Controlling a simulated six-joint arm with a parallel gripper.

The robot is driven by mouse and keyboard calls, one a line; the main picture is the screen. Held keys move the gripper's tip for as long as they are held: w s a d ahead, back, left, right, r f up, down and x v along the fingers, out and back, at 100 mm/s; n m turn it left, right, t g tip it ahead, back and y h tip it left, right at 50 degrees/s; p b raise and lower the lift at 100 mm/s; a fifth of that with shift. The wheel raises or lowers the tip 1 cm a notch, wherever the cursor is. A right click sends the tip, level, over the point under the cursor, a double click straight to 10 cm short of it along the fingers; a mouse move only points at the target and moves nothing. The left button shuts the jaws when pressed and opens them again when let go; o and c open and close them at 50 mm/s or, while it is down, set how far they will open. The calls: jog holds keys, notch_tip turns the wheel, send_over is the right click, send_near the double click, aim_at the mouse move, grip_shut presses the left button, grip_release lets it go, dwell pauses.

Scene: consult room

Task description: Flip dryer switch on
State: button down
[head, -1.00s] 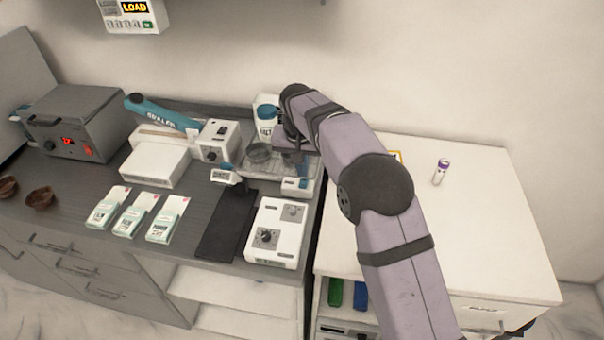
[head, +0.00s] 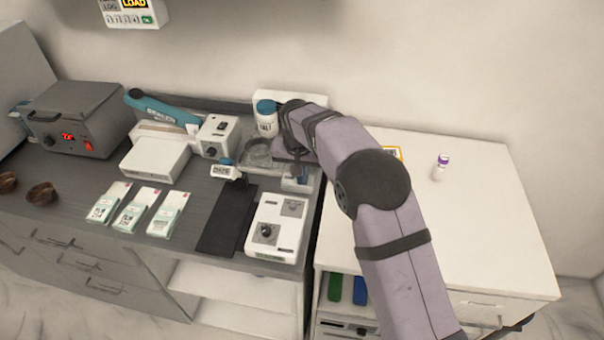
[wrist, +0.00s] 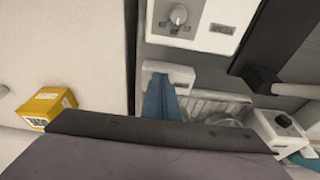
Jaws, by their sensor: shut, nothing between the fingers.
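No label that I can read names the dryer. My gripper (wrist: 160,95) is shut and empty, its blue fingers pointing down at a small white block (wrist: 182,73) at the end of a clear tray (wrist: 206,107). A grey box (head: 85,108) with a red display and red switch (head: 88,145) stands far left.
A white bottle with a blue lid (head: 266,122) stands behind the tray. The white cabinet top (head: 480,235) at right holds a small vial (head: 440,167) and is mostly clear.

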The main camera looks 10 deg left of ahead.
jog(key=shift+w+r, duration=0.15)
jog(key=shift+w+r+p, duration=0.25)
jog(key=shift+w+p, duration=0.2)
jog(key=shift+p, duration=0.3)
jog(key=shift+w, duration=0.15)
jog(key=shift+r+p, duration=0.6)
jog(key=shift+p, duration=0.05)
jog(key=p+v, duration=0.2)
jog(key=v, duration=0.1)
jog(key=shift+w+r, duration=0.1)
jog(key=shift+r, duration=0.15)
jog(key=s+r+b, duration=0.4)
jog(key=r, duration=0.4)
jog(key=shift+s, duration=0.25)
jog(key=shift+d, duration=0.1)
